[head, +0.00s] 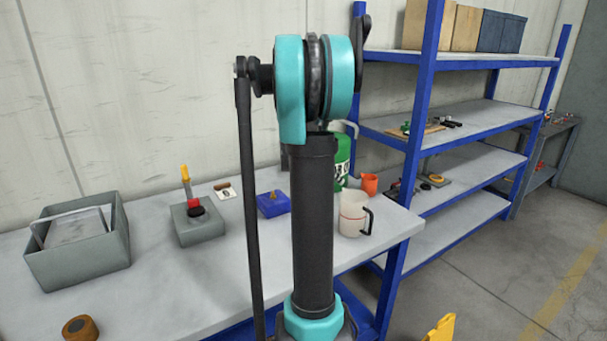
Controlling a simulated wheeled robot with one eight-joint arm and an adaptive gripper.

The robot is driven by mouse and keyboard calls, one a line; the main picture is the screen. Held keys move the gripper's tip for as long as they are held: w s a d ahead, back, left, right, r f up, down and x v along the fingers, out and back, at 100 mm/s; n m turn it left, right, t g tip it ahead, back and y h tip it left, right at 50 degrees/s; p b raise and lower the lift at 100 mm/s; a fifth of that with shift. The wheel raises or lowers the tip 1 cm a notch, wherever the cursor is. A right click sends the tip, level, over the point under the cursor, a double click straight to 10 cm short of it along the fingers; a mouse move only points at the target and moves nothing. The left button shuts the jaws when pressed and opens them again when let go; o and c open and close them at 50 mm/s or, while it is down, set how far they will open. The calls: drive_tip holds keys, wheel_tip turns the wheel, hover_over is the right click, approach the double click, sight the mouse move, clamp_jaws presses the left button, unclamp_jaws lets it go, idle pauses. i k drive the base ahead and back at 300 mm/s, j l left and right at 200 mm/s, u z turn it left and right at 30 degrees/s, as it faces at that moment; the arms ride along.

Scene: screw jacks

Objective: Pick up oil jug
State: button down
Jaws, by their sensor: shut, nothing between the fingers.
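I cannot tell for sure which of these is the oil jug. A small orange pitcher (369,184) stands just right of the green container. My arm rises in front of the bench, and my gripper is not in view.
The grey workbench (160,290) holds a grey bin (80,262), a grey block with red and yellow parts (197,226), a blue block (272,206) and a brown round piece (80,328). A blue-framed shelf (470,128) stands right of the bench. Floor at right is mostly clear.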

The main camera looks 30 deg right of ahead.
sight(354, 210)
drive_tip(key=k+l, duration=0.7)
drive_tip(key=k, duration=0.2)
